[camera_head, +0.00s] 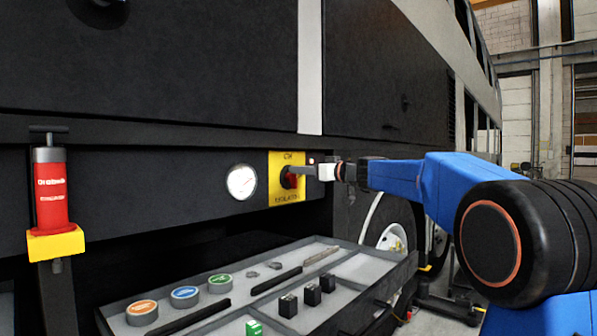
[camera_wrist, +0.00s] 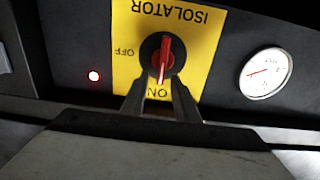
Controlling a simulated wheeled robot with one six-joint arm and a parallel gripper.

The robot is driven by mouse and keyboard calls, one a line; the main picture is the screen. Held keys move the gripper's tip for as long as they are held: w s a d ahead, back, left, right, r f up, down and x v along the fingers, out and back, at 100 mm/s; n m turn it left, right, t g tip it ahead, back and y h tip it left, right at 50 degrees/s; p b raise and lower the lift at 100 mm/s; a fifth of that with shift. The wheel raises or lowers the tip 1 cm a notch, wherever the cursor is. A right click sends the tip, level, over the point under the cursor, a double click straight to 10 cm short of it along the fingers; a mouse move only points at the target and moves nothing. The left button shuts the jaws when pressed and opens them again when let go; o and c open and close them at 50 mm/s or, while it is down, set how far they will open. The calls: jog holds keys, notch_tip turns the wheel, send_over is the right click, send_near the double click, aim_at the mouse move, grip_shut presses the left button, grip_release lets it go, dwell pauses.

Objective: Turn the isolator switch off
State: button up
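The isolator switch is a red handle (camera_wrist: 166,57) on a round black base, fixed to a yellow plate (camera_wrist: 205,43). The wrist view shows the plate upside down. The handle lies along the line to the ON label at the bottom; the OFF label is to its left. In the head view the red switch (camera_head: 291,181) is partly hidden by my gripper (camera_head: 308,171), which reaches in from the right. In the wrist view my gripper (camera_wrist: 160,88) is open, its fingers apart at the lower edge of the black base. I cannot tell whether they touch it.
A white gauge (camera_head: 241,182) is beside the plate. Below is an open drawer (camera_head: 345,322) with tins and small parts. A red pump-like cylinder (camera_head: 51,190) stands at the left.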

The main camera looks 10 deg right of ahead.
jog(key=shift+x, duration=0.85)
grip_shut()
jog(key=shift+w+d+f+m, duration=0.3)
jog(key=shift+f+m, duration=0.25)
jog(key=shift+m, duration=2.4)
jog(key=shift+w+d+f+m, duration=0.25)
jog(key=shift+d+f+m, duration=0.25)
jog(key=shift+m, duration=2.5)
jog(key=shift+w+d+f+m, duration=0.3)
jog(key=shift+f+m, duration=0.3)
jog(key=shift+m, duration=2.35)
